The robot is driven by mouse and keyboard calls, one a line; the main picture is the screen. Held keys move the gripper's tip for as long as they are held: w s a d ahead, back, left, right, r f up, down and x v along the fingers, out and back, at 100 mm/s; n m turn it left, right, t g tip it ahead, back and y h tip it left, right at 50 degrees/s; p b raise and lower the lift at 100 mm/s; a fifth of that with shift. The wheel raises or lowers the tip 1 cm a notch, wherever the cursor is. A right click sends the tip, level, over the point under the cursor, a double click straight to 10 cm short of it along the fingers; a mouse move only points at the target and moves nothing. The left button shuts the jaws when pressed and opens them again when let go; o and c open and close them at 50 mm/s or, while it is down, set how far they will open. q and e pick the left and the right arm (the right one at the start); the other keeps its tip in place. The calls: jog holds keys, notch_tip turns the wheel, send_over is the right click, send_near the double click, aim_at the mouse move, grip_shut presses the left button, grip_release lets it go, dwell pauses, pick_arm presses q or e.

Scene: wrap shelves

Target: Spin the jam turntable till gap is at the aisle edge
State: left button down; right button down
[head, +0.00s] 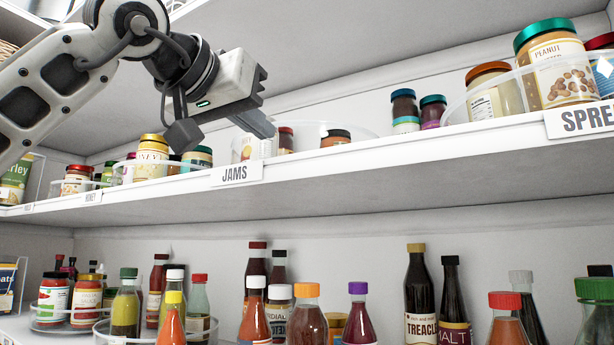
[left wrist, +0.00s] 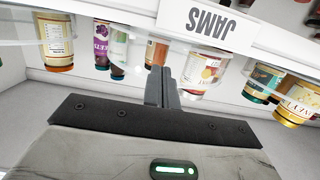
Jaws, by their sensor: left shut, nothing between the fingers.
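The jam turntable (head: 362,133) has a clear rim and stands on the upper shelf behind the JAMS label (head: 236,173). On it I see a red-lidded jar (head: 285,141) and an orange-lidded jar (head: 336,138). Its right front part looks bare in the head view; its left part is hidden by my gripper. My left gripper (head: 264,127) is shut and empty, its tips over the turntable's left front. In the left wrist view, which is upside down, the shut fingers (left wrist: 162,86) point in among jars, beside a pale-labelled jar (left wrist: 204,70). Contact cannot be told. My right gripper is not in view.
The shelf's front edge (head: 400,160) runs below the turntable. A honey jar (head: 151,155) stands in a clear-rimmed turntable to the left. Spreads, with a peanut jar (head: 556,72), stand at the right. Bottles such as the treacle (head: 419,295) fill the lower shelf.

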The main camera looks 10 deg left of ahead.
aim_at(251, 146)
pick_arm(q)
jog(key=shift+w, duration=0.2)
jog(key=shift+w+d+p, duration=0.1)
jog(key=shift+w+p, duration=0.2)
jog(key=shift+w, duration=0.05)
jog(key=shift+w, duration=0.3)
jog(key=shift+w+a+p, duration=0.2)
jog(key=shift+a+p, duration=0.35)
jog(key=shift+a, duration=0.7)
jog(key=shift+w+a, duration=0.7)
jog(key=shift+a, duration=0.35)
